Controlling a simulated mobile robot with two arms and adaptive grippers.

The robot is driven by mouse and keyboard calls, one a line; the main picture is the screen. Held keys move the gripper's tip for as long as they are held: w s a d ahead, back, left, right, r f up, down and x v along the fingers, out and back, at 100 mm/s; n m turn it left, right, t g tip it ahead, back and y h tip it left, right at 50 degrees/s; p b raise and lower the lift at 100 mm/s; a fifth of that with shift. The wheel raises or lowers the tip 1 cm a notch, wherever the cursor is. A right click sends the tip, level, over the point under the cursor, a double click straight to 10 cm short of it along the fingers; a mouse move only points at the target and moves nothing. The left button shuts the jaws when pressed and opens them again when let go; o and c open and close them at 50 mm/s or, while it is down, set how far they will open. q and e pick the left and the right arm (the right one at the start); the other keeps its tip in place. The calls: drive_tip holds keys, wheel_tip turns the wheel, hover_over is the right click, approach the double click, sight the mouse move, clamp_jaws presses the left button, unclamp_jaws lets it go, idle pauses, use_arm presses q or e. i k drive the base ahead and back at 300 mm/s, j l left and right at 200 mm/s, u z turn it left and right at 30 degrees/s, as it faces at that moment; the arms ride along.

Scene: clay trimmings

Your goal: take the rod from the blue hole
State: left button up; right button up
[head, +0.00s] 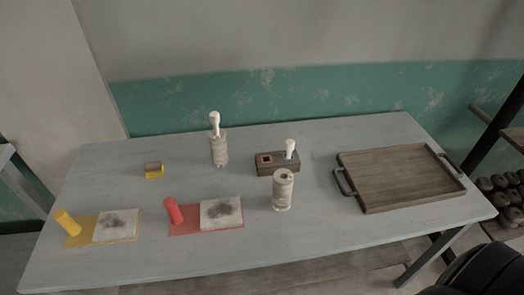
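A small dark wooden block (263,170) stands near the middle of the table in the head view. Its left part has a red-edged square hole (266,160) with no rod standing in it. A white-topped rod (290,148) stands upright at the block's right part. The edge of the hole under this rod is hidden or too small to see, so I cannot tell its colour. No blue hole shows clearly. Another white-topped rod (215,122) stands upright in a pale ribbed cylinder (220,153) to the left. Neither of my grippers is in view.
A pale cylinder (283,192) stands close in front of the block. A wooden tray (369,205) lies right. A red mat (190,229) and yellow mat (78,238) lie front left. A small yellow holder (154,173) is behind them. The table's front right is clear.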

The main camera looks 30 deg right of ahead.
sight(289, 146)
drive_tip(key=j+z, duration=0.1)
drive_tip(key=z, duration=0.3)
drive_tip(key=j+z, duration=0.1)
drive_tip(key=z, duration=0.25)
drive_tip(key=j+z, duration=0.1)
drive_tip(key=z, duration=0.3)
drive_tip(key=j+z, duration=0.1)
drive_tip(key=z, duration=0.3)
